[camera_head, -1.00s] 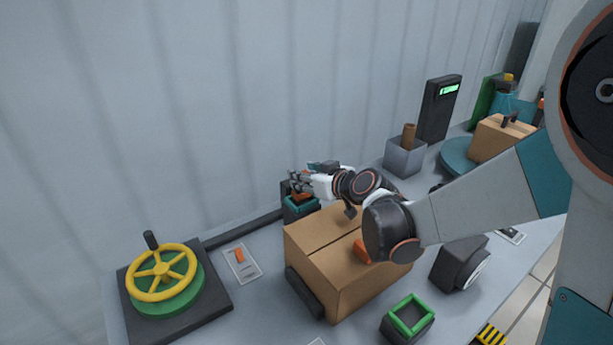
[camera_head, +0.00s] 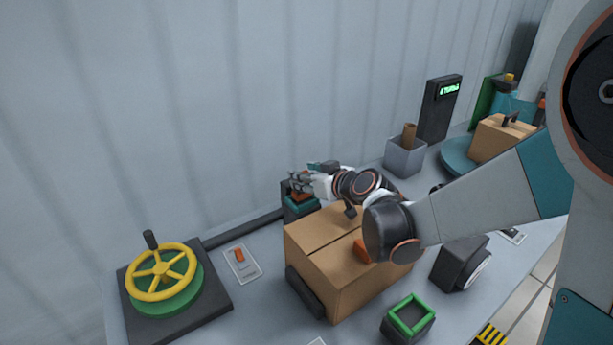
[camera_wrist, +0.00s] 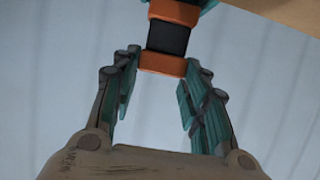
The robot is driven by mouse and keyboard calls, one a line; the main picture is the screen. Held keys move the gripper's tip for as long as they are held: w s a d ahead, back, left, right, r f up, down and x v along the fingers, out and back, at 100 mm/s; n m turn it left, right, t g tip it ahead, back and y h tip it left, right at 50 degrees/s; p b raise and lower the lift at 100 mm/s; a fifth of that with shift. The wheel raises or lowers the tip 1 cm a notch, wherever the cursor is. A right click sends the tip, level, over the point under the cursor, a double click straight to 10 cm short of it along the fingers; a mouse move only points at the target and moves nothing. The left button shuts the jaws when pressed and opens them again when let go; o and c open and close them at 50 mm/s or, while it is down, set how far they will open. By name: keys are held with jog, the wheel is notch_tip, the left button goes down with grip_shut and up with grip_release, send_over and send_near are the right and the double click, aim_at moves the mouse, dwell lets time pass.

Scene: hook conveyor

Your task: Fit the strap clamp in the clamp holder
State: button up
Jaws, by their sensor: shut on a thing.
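My gripper (camera_head: 299,182) is at the back of the bench, over a dark box with a teal rim (camera_head: 300,207), which appears to be the clamp holder. It is shut on an orange and black piece, the strap clamp (camera_wrist: 168,40). In the wrist view the clamp's orange end lies between the tips of my gripper (camera_wrist: 160,72). In the head view only a bit of orange shows between the fingers and the teal rim. Whether the clamp sits inside the rim or just above it I cannot tell.
A cardboard box (camera_head: 322,262) stands close in front, under my wrist. A yellow handwheel (camera_head: 162,270) is at left, beside a small plate with an orange switch (camera_head: 240,257). A green-rimmed box (camera_head: 410,316) stands at the front. A grey bin (camera_head: 404,158) is behind right.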

jog(key=shift+f+b, duration=0.4)
jog(key=shift+f, duration=0.15)
jog(key=shift+r, duration=0.15)
jog(key=shift+r+p, duration=1.05)
jog(key=shift+r, duration=0.2)
